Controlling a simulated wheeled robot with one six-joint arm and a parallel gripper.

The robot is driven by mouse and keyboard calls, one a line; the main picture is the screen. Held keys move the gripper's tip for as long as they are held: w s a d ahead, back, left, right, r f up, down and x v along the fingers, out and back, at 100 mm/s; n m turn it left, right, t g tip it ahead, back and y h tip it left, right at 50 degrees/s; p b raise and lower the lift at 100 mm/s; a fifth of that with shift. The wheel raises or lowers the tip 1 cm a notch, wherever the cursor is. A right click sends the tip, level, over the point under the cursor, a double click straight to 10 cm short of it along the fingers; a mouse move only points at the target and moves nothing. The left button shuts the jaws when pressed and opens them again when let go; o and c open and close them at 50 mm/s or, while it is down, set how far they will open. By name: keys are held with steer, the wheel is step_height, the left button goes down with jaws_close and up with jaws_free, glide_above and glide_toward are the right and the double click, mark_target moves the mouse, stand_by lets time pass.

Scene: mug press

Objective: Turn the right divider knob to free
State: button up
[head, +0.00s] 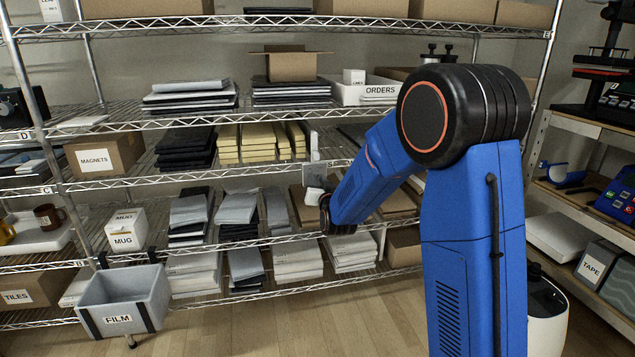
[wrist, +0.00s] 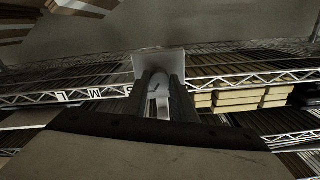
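In the wrist view, two dark fingers of my gripper (wrist: 158,88) point at a pale upright plate (wrist: 144,61) on the shelf. A small white knob-like part (wrist: 160,79) shows between the fingertips, in front of the plate. The fingers lie on both sides of it, with little room. I cannot tell if they press on it. In the head view, a grey plate (head: 314,172) stands at the shelf edge, just beyond the end of my arm. My fingers cannot be made out there, and the knob's turn position is not readable.
Cream stacks (head: 256,143) and dark stacks (head: 186,147) fill the shelf left of the plate. An ORDERS bin (head: 347,94) stands on the shelf above. A grey FILM bin (head: 124,299) is at lower left. The wooden floor (head: 300,325) in front is clear.

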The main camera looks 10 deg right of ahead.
steer(key=shift+n, duration=0.3)
steer(key=n, duration=0.9)
steer(key=shift+n, duration=0.4)
steer(key=shift+d+n, duration=0.1)
steer(key=shift+n, duration=1.7)
steer(key=o, duration=1)
steer(key=shift+o, duration=0.2)
steer(key=shift+s, duration=0.15)
steer(key=s, duration=1.7)
